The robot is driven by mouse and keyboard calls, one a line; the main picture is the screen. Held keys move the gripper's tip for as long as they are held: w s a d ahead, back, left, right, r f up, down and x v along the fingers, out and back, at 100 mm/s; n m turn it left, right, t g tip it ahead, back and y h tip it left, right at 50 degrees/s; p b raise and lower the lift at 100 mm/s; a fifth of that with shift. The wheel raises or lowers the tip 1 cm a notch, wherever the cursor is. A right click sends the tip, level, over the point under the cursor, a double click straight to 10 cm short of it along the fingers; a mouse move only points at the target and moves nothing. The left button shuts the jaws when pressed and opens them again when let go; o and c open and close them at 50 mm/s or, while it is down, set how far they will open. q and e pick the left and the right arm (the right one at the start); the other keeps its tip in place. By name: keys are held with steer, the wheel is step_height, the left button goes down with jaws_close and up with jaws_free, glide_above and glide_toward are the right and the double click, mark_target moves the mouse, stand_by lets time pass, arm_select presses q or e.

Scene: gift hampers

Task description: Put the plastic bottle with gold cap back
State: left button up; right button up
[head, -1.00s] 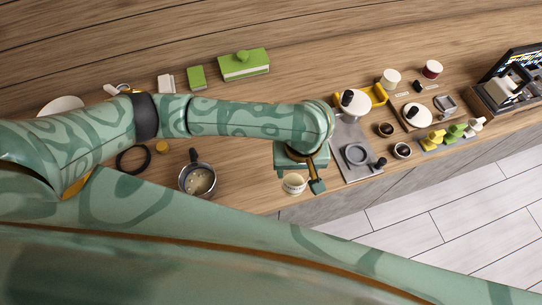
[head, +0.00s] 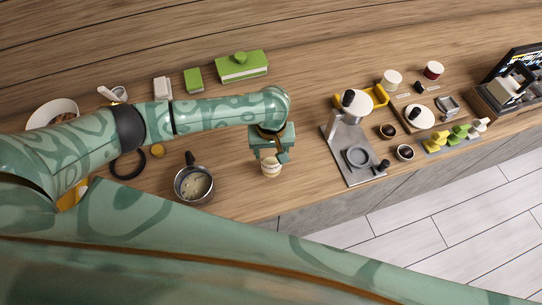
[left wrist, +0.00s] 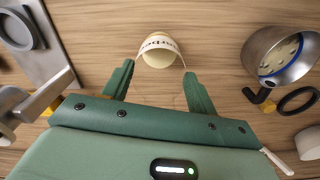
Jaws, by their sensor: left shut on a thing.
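My left gripper (head: 271,158) is shut on a small pale container (head: 271,168) with a white, lettered band. In the left wrist view, the container (left wrist: 160,54) sits between the tips of the two green fingers, and its round end looks cream. I cannot tell whether this is the plastic bottle with gold cap; no clear gold cap shows on it. The gripper is over the wooden counter near its front edge, right of the pot. A small gold-yellow round thing (head: 157,151) stands on the counter beside a black ring. My right gripper is not in view.
A metal pot (head: 194,184) with pale pieces in it stands left of the gripper. A coffee machine on a grey base (head: 350,140) stands to the right. A black ring (head: 128,164) lies farther left. The counter (head: 230,155) between pot and gripper is bare.

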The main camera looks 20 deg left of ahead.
arm_select(q)
step_height(320, 180, down, 3)
steer(key=shift+a+f+b, duration=0.1)
steer(key=shift+b, duration=0.35)
steer(key=o, duration=1.1)
steer(key=shift+f, duration=0.1)
steer(key=shift+r, duration=0.35)
step_height(320, 180, up, 10)
steer(key=p, duration=0.4)
steer(key=shift+r, duration=0.85)
